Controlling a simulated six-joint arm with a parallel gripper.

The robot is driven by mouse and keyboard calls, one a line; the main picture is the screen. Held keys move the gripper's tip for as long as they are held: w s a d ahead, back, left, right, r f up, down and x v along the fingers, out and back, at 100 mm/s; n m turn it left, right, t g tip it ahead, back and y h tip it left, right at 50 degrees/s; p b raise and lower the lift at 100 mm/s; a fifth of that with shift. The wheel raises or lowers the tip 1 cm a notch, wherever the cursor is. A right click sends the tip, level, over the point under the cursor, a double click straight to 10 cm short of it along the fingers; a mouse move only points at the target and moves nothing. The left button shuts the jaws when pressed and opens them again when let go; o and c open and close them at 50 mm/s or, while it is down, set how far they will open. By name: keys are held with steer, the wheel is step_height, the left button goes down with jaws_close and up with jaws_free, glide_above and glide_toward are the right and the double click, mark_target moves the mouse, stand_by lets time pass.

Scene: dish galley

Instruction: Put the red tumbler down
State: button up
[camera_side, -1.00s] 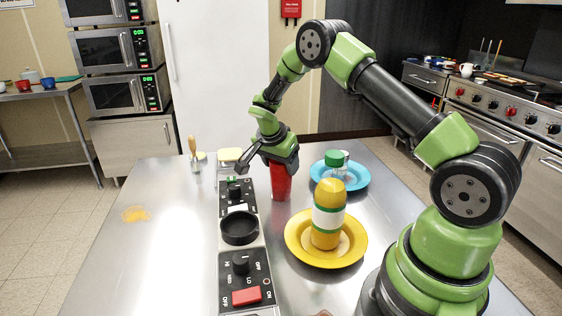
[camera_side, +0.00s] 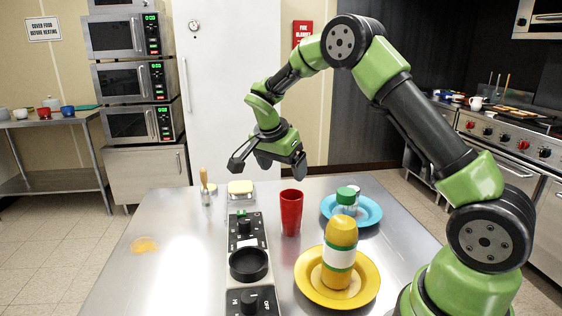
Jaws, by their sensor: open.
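The red tumbler (camera_side: 291,213) stands upright on the steel table (camera_side: 180,262), between the black control panel and the blue plate. Nothing holds it. My gripper (camera_side: 262,166) is open and empty, above and a little left of the tumbler's rim, apart from it. The tumbler's whole near side shows.
A yellow bottle with a white band (camera_side: 339,254) stands on a yellow plate (camera_side: 310,288). A green-lidded jar (camera_side: 346,199) is on the blue plate (camera_side: 369,211). The control panel (camera_side: 247,234) holds a black round dish (camera_side: 249,264). A brush (camera_side: 205,190) stands at the back left.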

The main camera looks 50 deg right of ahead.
steer(key=s+a+r+n+t+y, duration=0.1)
steer(key=s+a+r+n, duration=0.1)
steer(key=r, duration=0.2)
steer(key=s+a+r+n+t, duration=0.1)
steer(key=s+a+r, duration=0.1)
steer(key=a+r, duration=0.15)
steer(key=s+a+r+n+t+y, duration=0.2)
steer(key=s+a+n, duration=0.3)
steer(key=s, duration=0.4)
steer(key=s+a+r+n+t+y, duration=0.3)
steer(key=s+a+r+n, duration=0.1)
steer(key=s, duration=0.5)
steer(key=shift+s+a+n+y, duration=0.25)
steer(key=shift+a+n, duration=0.4)
steer(key=shift+n, duration=0.35)
